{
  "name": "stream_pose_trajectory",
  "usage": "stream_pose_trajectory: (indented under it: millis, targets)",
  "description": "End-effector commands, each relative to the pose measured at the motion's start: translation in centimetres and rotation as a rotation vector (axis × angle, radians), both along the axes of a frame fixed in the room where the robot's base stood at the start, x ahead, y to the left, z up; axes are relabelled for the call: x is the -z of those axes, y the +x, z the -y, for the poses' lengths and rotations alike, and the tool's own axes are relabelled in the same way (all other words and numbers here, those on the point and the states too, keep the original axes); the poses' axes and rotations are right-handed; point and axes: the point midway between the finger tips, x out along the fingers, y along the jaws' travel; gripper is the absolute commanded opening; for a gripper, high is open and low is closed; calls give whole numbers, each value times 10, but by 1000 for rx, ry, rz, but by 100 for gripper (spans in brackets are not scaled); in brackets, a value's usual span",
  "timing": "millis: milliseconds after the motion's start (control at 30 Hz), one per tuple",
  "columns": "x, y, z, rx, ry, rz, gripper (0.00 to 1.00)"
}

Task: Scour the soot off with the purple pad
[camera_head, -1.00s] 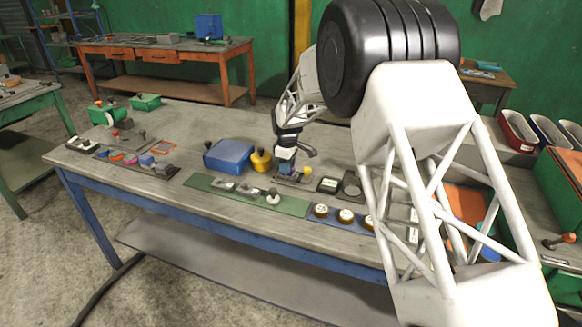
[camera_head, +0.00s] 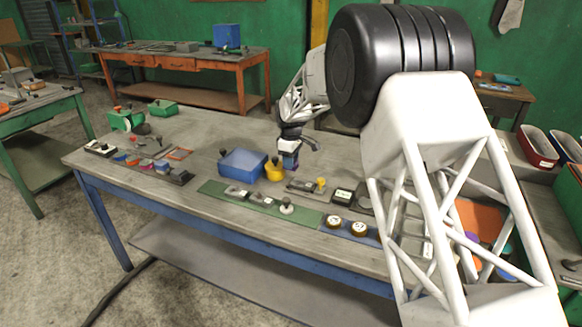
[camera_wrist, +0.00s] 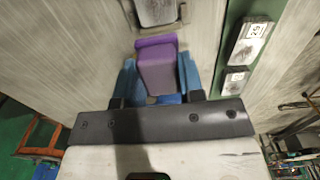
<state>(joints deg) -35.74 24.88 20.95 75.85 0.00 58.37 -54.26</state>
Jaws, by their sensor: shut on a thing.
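My gripper (camera_wrist: 160,85) is shut on the purple pad (camera_wrist: 157,70), which sits between its blue fingers in the wrist view. In the head view my gripper (camera_head: 290,163) hangs over the table, just right of the blue box, and the pad is hard to make out there. Small pale plates with dark smudges (camera_wrist: 250,42) lie on a green strip (camera_wrist: 222,60) to the right in the wrist view. A grey plate (camera_wrist: 156,9) in a holder is just ahead of the pad, apart from it. I cannot tell which dark marks are the soot.
The blue box (camera_head: 242,162) and yellow pot (camera_head: 275,170) stand close left of my gripper. A dark tray with a yellow knob (camera_head: 320,184) lies just right of it. Round dials (camera_head: 334,221) sit near the front edge. Bare tabletop (camera_head: 215,130) lies behind the box.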

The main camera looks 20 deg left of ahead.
Motion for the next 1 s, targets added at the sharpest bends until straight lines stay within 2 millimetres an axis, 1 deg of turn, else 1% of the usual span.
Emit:
stream_pose_trajectory:
  millis: [100,300,1000]
  targets:
    - [-12,0,0,0,2,3,13]
    - [-24,0,0,0,1,1,13]
    - [-24,0,0,0,0,0,13]
